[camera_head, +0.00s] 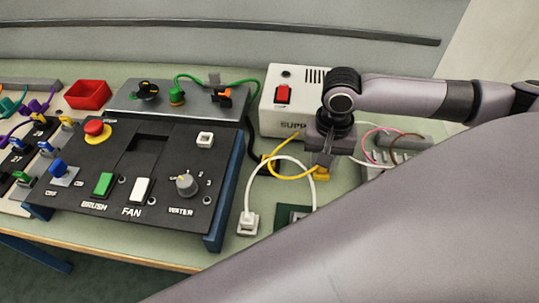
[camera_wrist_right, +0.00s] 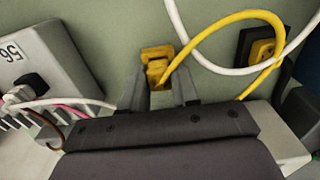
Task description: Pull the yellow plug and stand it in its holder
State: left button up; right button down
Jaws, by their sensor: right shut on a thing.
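In the head view, my right gripper (camera_head: 321,168) reaches down in front of the white supply box. In the right wrist view its two fingers (camera_wrist_right: 161,88) are shut on the yellow plug (camera_wrist_right: 157,73). A yellow block (camera_wrist_right: 156,52) shows just beyond the plug; I cannot tell whether the plug is seated in it. The yellow cable (camera_head: 290,176) loops from the plug to the left. A second yellow piece (camera_wrist_right: 262,50) sits on a black square plate, partly behind the cable. My left gripper is not in view.
The white supply box (camera_head: 282,118) with a red switch stands behind the gripper. A white cable (camera_head: 253,180) arches beside it from a white plug (camera_head: 248,222). The black control panel (camera_head: 150,170) lies left. Pink and brown wires (camera_head: 385,140) run at the right.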

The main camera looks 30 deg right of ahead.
jog(key=shift+f, duration=0.15)
jog(key=c, duration=0.8)
grip_release()
jog(key=shift+o, duration=0.2)
jog(key=o, duration=0.5)
jog(key=shift+r, duration=4.3)
